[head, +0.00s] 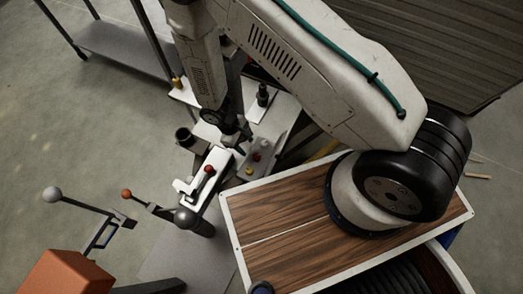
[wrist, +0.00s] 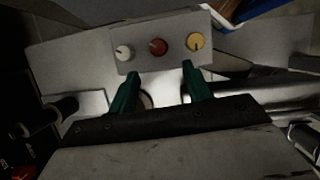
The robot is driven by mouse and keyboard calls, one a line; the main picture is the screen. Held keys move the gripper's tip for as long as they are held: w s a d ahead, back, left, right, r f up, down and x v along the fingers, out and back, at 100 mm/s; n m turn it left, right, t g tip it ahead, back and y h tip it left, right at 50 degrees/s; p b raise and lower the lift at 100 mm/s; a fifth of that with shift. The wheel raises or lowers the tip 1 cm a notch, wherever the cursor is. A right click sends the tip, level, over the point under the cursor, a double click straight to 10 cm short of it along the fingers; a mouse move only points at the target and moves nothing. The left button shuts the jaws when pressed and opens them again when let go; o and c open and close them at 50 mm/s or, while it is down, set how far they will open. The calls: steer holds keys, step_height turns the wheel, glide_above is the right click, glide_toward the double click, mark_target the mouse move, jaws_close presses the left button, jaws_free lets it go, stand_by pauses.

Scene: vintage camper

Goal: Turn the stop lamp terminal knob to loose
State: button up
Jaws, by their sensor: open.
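A light grey panel (wrist: 178,62) with three round knobs in a row lies ahead of my gripper in the wrist view. The knobs are a white one (wrist: 124,52) on the left, a red one (wrist: 158,46) in the middle and a yellow one (wrist: 195,41) on the right. No label shows which is the stop lamp terminal. My gripper (wrist: 160,69) is open and empty. Its two green fingers point at the panel, and their tips appear just below the knob row, apart from the knobs. In the head view the small knob panel (head: 257,156) is partly hidden by my arm.
A white fixture with a red-knobbed lever (head: 209,169) stands beside the panel. A dark cup (head: 185,136) and a black bottle-like object (head: 263,94) are close by. Grey floor is open further left.

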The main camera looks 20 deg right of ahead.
mark_target(256, 156)
steer(key=x, duration=0.9)
steer(key=shift+d, duration=0.15)
steer(key=c, duration=1)
